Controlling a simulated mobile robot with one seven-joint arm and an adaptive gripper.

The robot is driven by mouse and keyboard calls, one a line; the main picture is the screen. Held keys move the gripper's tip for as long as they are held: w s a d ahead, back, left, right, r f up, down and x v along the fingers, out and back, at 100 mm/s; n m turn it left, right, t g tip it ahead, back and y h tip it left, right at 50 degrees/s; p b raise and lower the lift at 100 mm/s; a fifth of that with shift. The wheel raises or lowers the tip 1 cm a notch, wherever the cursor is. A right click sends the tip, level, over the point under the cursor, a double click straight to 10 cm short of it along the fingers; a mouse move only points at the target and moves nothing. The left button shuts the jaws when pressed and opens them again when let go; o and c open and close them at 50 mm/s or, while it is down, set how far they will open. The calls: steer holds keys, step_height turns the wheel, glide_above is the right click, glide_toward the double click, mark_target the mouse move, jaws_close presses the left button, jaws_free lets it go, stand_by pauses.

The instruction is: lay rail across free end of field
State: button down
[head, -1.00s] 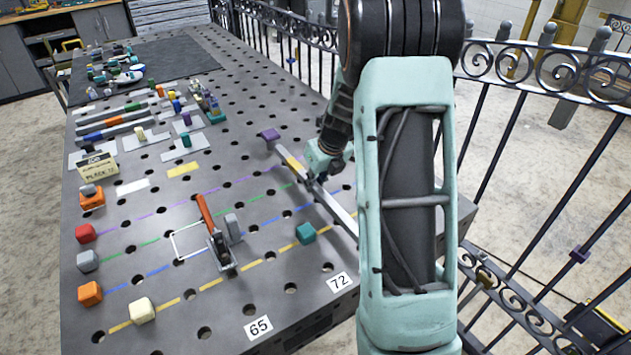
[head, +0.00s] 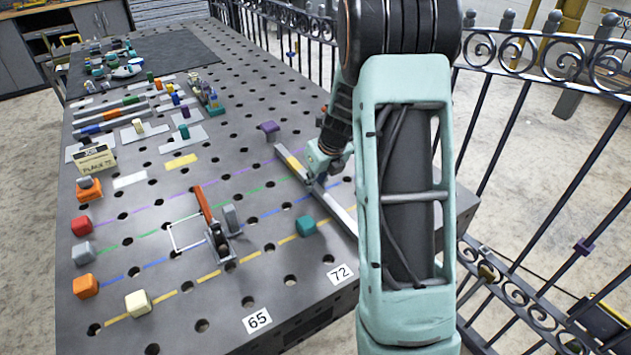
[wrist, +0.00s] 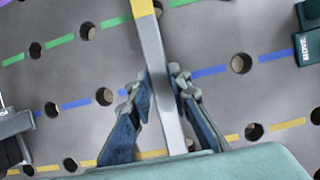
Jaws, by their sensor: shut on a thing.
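My gripper (head: 318,180) is shut on a long grey metal rail (head: 343,213) with a yellow section near its far end. In the wrist view the rail (wrist: 165,75) runs between the two fingers, which press its sides. The rail spans the right ends of the purple, green and blue lines of the field (head: 150,236), slanting from far left to near right. Whether it touches the table or hangs just above it, I cannot tell. A purple block (head: 269,127) stands beyond its far end. A teal block (head: 305,226) stands left of its near part.
An orange-handled clamp (head: 217,235) stands mid-field. Red (head: 82,225), grey, orange and cream blocks (head: 138,303) stand at the lines' left ends. A metal fence (head: 500,120) runs along the table's right side. My arm hides part of the table's right edge.

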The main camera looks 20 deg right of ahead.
steer(key=shift+f, duration=0.15)
steer(key=c, duration=1.7)
jaws_free()
steer(key=shift+s+f, duration=0.1)
steer(key=shift+f, duration=0.05)
steer(key=v, duration=1.2)
steer(key=shift+d, duration=0.1)
